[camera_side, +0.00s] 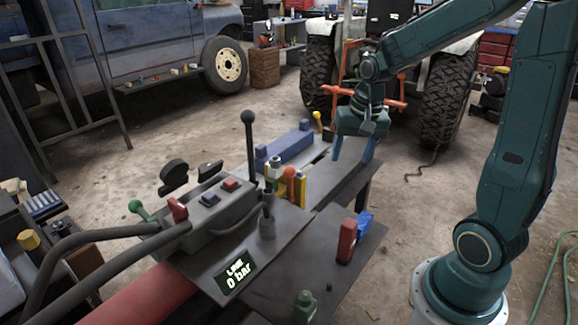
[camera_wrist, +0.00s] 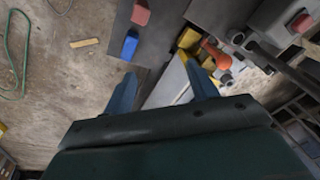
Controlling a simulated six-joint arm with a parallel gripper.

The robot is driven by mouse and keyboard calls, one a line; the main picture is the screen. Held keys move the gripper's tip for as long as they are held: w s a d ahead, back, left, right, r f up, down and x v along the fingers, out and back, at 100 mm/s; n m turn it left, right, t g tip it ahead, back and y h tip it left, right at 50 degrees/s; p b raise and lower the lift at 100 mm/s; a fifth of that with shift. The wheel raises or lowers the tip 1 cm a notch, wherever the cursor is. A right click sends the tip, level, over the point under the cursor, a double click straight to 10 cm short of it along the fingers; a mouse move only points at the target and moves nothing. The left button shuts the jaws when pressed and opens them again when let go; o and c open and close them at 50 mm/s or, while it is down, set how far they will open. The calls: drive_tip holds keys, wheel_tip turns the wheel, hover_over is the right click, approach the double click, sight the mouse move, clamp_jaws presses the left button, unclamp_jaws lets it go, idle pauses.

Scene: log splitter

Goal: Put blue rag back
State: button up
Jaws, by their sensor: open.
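A small blue piece (camera_side: 364,222), which looks like the blue rag, rests on the dark metal table (camera_side: 322,250) directly beside a red block (camera_side: 346,241). In the wrist view the blue piece (camera_wrist: 130,45) lies ahead of my fingers, with the red block (camera_wrist: 141,13) just beyond it. My gripper (camera_side: 353,155) points down over the far end of the table, apart from the blue piece and behind it in the side view. In the wrist view its two blue fingers (camera_wrist: 160,78) are spread with nothing between them.
Yellow blocks and an orange-topped part (camera_side: 290,172) stand near a tall black-knobbed lever (camera_side: 249,150). A long blue bar (camera_side: 290,146) lies behind. A green-topped fitting (camera_side: 304,306) stands at the front. The floor right of the table is mostly clear.

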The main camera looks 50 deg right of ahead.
drive_tip(key=s+a+r+n+t, duration=0.3)
drive_tip(key=s+a+r+n, duration=0.6)
drive_tip(key=s+a, duration=0.3)
drive_tip(key=shift+s+a+r+n+t, duration=0.3)
drive_tip(key=shift+a+n, duration=0.2)
drive_tip(key=shift+a, duration=0.2)
drive_tip(key=o, duration=0.9)
drive_tip(key=shift+w, duration=0.1)
drive_tip(key=shift+c, duration=0.2)
drive_tip(key=shift+o, duration=0.3)
drive_tip(key=shift+w+d, duration=0.3)
drive_tip(key=shift+w, duration=0.2)
drive_tip(key=w+f+g+h, duration=0.1)
drive_tip(key=w+f+g, duration=0.2)
drive_tip(key=w, duration=0.5)
drive_tip(key=w+f+g+h, duration=0.2)
drive_tip(key=w+f+g, duration=0.1)
drive_tip(key=w, duration=0.4)
drive_tip(key=shift+w+f+g+h, duration=0.2)
drive_tip(key=shift+w+g+h, duration=0.15)
drive_tip(key=shift+g, duration=0.55)
